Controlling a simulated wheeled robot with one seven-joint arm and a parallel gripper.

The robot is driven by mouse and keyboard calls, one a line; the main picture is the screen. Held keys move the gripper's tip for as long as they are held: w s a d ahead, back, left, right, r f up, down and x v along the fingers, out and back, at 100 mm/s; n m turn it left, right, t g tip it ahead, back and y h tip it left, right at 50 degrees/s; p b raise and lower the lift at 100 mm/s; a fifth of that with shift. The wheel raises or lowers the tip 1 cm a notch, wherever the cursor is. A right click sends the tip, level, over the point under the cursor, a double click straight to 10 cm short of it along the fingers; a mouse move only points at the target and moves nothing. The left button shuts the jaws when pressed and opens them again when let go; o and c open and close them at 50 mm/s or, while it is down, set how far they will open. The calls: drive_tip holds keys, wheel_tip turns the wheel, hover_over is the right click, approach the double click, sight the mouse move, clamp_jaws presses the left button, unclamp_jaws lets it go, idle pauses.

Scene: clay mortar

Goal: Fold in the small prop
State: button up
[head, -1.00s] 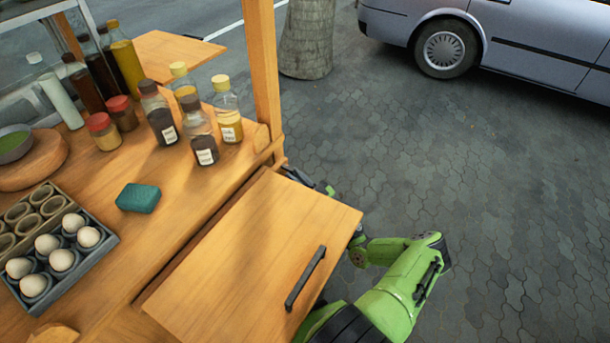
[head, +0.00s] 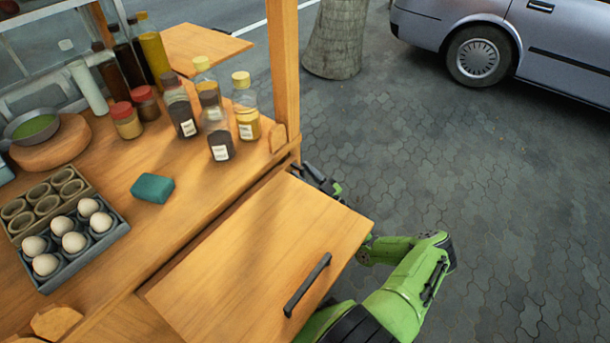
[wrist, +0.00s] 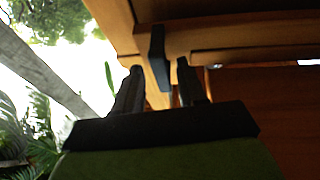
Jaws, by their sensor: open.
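A wooden leaf (head: 255,265) with a dark bar handle (head: 307,285) sticks out flat from the cart's near side. In the wrist view, a small dark upright piece (wrist: 159,58), which looks like the prop, hangs below the wooden underside. My gripper (wrist: 158,82) is open, its two dark fingers apart. In the picture the dark piece lies between the fingertips; I cannot tell whether they touch it. The leaf hides part of my arm and the prop there.
The cart top (head: 110,200) holds bottles (head: 220,125), an egg tray (head: 70,245) and a green sponge (head: 152,188). A wooden post (head: 285,65) rises close to my gripper. Paving (head: 480,200) right of the cart is clear, with a tree trunk and parked car farther back.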

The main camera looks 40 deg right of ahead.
drive_tip(key=p+v, duration=0.1)
drive_tip(key=v, duration=1.4)
drive_tip(key=shift+s, duration=0.4)
drive_tip(key=shift+f, duration=0.15)
